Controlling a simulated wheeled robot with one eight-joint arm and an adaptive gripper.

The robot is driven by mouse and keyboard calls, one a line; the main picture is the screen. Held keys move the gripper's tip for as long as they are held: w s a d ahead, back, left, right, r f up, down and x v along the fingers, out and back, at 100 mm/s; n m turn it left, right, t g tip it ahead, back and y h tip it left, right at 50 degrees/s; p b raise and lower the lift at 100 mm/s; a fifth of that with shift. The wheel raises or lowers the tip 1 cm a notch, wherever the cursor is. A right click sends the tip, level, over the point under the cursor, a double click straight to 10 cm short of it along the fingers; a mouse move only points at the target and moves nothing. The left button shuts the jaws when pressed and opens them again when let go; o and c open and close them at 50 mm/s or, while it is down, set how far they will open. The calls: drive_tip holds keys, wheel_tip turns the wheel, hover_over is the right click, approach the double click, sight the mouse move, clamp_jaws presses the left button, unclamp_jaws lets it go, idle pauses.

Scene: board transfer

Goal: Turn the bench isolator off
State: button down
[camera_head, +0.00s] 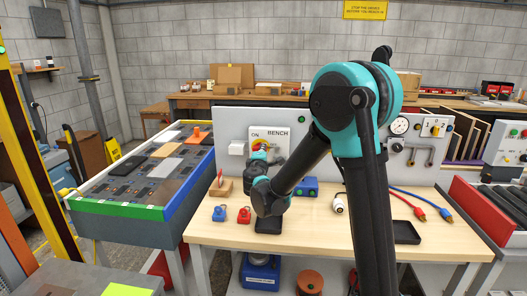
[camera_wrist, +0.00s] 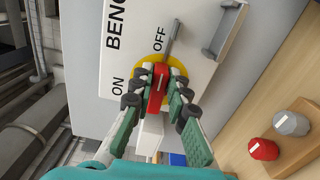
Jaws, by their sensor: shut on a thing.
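The bench isolator is a white plate (camera_head: 283,134) on the upright grey panel, marked BENCH and ON. In the wrist view its plate (camera_wrist: 125,55) also shows OFF, with a yellow disc (camera_wrist: 181,76) and a red handle (camera_wrist: 155,85). My gripper (camera_wrist: 157,97) is shut on the red handle, its green and black fingers on both sides. The handle's upper end lies towards the OFF mark in the wrist view; its exact setting is hard to tell. In the head view my gripper (camera_head: 262,166) partly hides the dial.
A blue box (camera_head: 308,187) and a black tray (camera_head: 406,232) are to the right. A grey bracket (camera_wrist: 224,32) juts out beside the isolator.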

drive_tip(key=shift+f+m, duration=0.1)
drive_tip(key=shift+m, duration=0.3)
drive_tip(key=c, duration=1.5)
unclamp_jaws()
drive_tip(key=s, duration=1.2)
drive_tip(key=shift+a, duration=0.15)
